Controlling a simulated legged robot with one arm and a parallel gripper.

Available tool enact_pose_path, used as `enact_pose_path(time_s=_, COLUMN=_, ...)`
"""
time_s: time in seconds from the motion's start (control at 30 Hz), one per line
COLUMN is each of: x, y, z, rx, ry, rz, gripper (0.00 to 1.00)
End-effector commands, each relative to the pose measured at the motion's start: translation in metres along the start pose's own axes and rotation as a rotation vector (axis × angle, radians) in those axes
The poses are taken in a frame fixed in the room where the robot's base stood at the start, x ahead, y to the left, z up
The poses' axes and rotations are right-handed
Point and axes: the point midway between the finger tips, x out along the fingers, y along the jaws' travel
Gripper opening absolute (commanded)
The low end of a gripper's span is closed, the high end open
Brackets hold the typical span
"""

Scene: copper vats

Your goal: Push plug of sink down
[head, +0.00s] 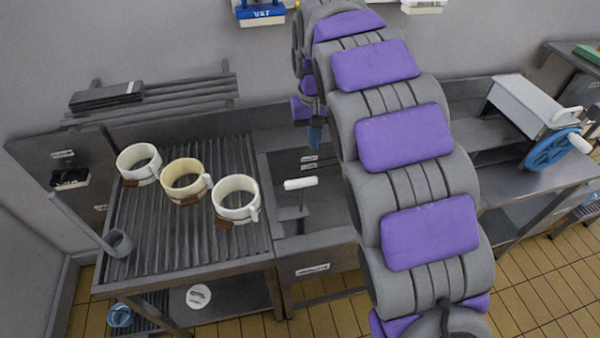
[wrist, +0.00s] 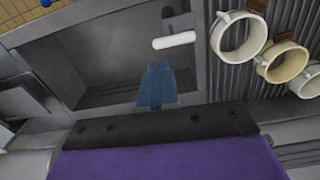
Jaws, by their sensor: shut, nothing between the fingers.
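The grey metal sink (head: 318,255) is at the middle of the head view, right of the ribbed drainboard, and its basin (wrist: 85,65) fills the left of the wrist view. A white bar-shaped handle (head: 300,184) stands up in the sink on a grey stem and looks like the plug's handle. It also shows in the wrist view (wrist: 174,40). My gripper (head: 315,138) has blue fingers and hangs over the back of the sink, beyond the handle and apart from it in the picture. Its fingers (wrist: 157,85) are together and empty. The plug's lower end is unclear.
Three mugs, white (head: 138,163), cream (head: 186,181) and white (head: 236,198), stand on the drainboard (head: 150,235) left of the sink. A grey ladle (head: 118,242) is at its left edge. A machine with a blue wheel (head: 550,150) stands at right.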

Motion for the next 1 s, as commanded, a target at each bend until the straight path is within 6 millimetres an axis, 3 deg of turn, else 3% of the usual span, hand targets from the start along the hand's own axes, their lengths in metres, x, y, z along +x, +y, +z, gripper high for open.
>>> enact_pose_path(time_s=0.23, x=0.010, y=-0.018, z=-0.027, rx=-0.043, ry=0.011, rz=-0.009, gripper=0.00)
enact_pose_path(time_s=0.73, x=0.014, y=-0.020, z=-0.030, rx=-0.049, ry=0.011, rz=-0.011, gripper=0.00)
enact_pose_path(time_s=1.0, x=0.052, y=-0.021, z=-0.030, rx=-0.048, ry=0.007, rz=-0.011, gripper=0.00)
